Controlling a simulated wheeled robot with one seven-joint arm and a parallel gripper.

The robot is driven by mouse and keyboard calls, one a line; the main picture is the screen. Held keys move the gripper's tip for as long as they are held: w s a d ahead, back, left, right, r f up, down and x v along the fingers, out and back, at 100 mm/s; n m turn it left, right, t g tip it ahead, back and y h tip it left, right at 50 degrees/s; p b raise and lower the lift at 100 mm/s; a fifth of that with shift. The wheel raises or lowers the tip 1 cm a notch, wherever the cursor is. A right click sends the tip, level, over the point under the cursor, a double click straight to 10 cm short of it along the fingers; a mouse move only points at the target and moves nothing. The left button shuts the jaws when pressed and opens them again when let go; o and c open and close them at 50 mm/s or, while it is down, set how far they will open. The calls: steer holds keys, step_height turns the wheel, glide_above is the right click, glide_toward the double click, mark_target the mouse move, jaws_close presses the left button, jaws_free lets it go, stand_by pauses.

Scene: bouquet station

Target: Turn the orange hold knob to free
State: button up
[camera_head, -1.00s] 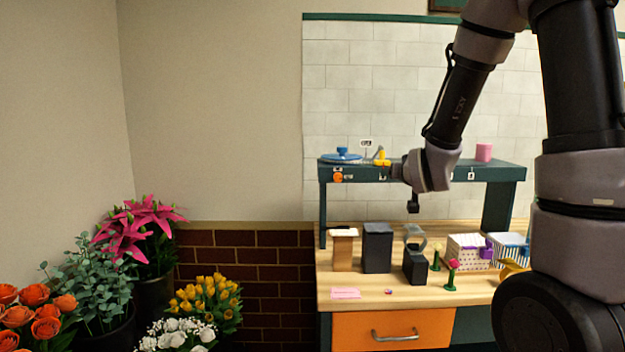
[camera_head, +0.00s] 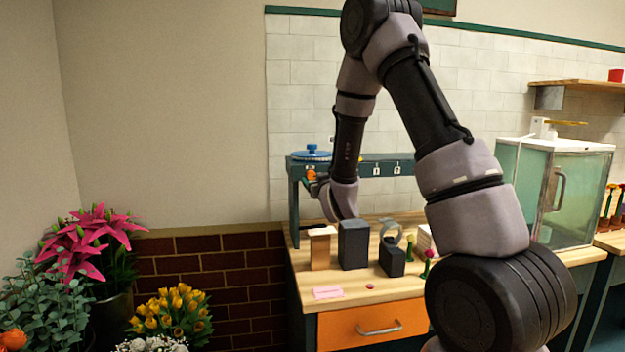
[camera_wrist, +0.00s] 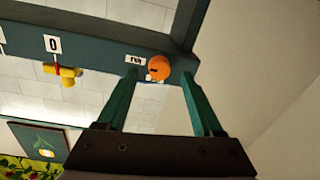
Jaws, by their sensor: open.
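The orange hold knob (camera_wrist: 158,68) is round, with a dark mark on its face, on the dark green rail (camera_wrist: 95,58) in the wrist view. Small white labels sit beside it; their print is too small to read surely. In the head view the knob (camera_head: 311,174) shows at the left end of the shelf. My gripper (camera_wrist: 160,76) is open and empty. In the wrist view its two green fingers point at the knob, which appears between their tips; whether they touch it I cannot tell. In the head view my gripper is just at the knob, partly hidden by my wrist.
A yellow handle (camera_wrist: 66,74) sits along the rail beside a "0" label. A blue round item (camera_head: 311,154) stands on the shelf above. Dark blocks (camera_head: 353,245) and a brown stand (camera_head: 320,248) fill the bench below. A glass-fronted cabinet (camera_head: 555,190) stands right.

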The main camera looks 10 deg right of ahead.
mark_target(311, 175)
steer(key=shift+w, duration=1.35)
jaws_close()
